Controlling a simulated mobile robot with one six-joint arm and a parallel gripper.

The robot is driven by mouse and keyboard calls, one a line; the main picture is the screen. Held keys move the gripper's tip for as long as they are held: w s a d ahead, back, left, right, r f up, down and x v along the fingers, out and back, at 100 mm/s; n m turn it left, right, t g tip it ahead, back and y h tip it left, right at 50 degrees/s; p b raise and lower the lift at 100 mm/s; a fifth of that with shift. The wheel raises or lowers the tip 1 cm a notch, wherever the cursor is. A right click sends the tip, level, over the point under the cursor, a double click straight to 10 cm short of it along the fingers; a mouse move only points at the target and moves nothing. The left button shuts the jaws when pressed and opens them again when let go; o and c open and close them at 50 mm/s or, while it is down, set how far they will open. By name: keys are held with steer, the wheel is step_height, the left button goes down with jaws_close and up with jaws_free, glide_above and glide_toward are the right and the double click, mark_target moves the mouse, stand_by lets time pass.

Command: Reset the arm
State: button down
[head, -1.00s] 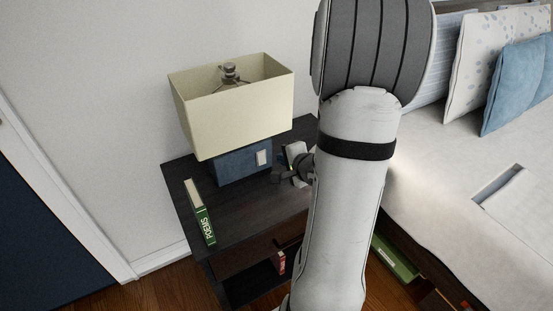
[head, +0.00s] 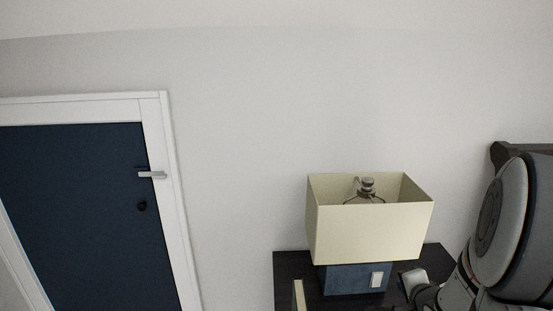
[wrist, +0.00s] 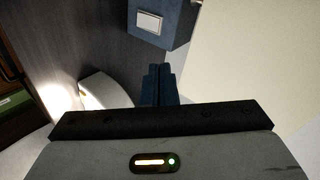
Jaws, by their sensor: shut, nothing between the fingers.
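My gripper (wrist: 159,84) shows in the wrist view with its two dark fingers together and nothing between them. It is near the lamp's blue base (wrist: 166,18), which carries a white switch plate (wrist: 149,22). I cannot tell whether the fingers touch anything. In the head view my arm (head: 500,240) comes in from the right edge, and its wrist end is low, right of the lamp base (head: 345,279). The fingertips are hard to make out there.
The lamp's cream shade (head: 370,235) stands above the dark nightstand (head: 290,265). A white object (head: 414,282) is beside my wrist and shows in the wrist view (wrist: 103,92). A book (head: 299,295) stands at the nightstand's left. A blue door (head: 80,210) is further left.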

steer(key=s+a+r+n+g+p, duration=0.2)
steer(key=s+a+r+n+g, duration=0.2)
steer(key=s+a+r+n, duration=0.2)
steer(key=s+a+r+n+g+y+p, duration=0.1)
steer(key=s+a+r+n+g, duration=0.3)
steer(key=s+a+n, duration=0.5)
steer(key=a+r+n+p, duration=0.1)
steer(key=a+r, duration=0.1)
steer(key=a, duration=0.2)
steer(key=shift+s+r+g, duration=0.3)
steer(key=shift+r, duration=0.05)
